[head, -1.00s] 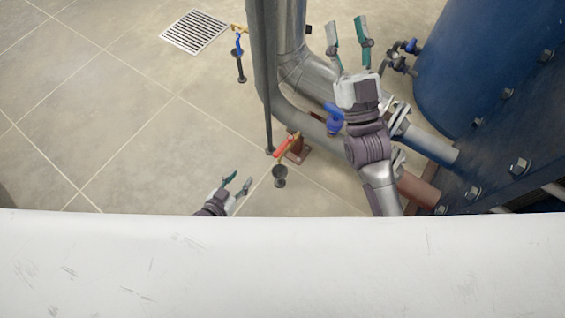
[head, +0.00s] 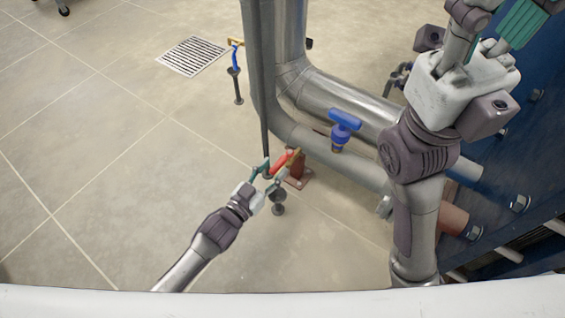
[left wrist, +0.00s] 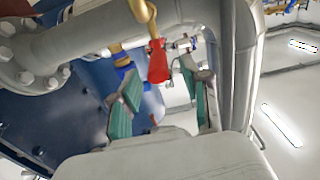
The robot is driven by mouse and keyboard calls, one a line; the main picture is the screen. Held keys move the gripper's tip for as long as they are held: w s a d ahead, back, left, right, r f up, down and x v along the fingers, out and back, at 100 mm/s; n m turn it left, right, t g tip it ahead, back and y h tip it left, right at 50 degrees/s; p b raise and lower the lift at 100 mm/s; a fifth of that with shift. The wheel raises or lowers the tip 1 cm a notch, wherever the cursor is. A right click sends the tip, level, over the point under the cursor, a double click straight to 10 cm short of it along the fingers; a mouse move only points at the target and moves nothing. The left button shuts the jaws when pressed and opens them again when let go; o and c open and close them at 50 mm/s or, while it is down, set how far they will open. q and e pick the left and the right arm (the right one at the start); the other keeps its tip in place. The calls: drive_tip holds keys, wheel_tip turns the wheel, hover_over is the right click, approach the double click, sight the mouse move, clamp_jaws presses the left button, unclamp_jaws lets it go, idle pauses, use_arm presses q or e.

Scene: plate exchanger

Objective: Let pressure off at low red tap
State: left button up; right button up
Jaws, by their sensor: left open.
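The low red tap (head: 281,163) has a red lever on brass and sits low by the pipe bend, near a rust-brown foot. In the left wrist view its red handle (left wrist: 158,62) hangs between the finger lines, near the tips. My left gripper (head: 267,175) is open, with its teal fingers close beside the red lever. The gripper also shows in the left wrist view (left wrist: 163,85). I cannot tell whether a finger touches the lever. My right gripper (head: 500,22) is open and empty at the top right, its fingertips partly cut off by the frame.
A blue-handled valve (head: 344,122) sits on the pipe right of the red tap. A black drain funnel (head: 278,207) stands below the tap. A blue tap (head: 235,62) and a floor grate (head: 193,55) lie farther back. The tiled floor on the left is clear.

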sight(282, 158)
use_arm(q)
drive_tip(key=b+x, duration=0.1)
drive_tip(key=x, duration=0.4)
drive_tip(key=shift+b, duration=0.4)
clamp_jaws()
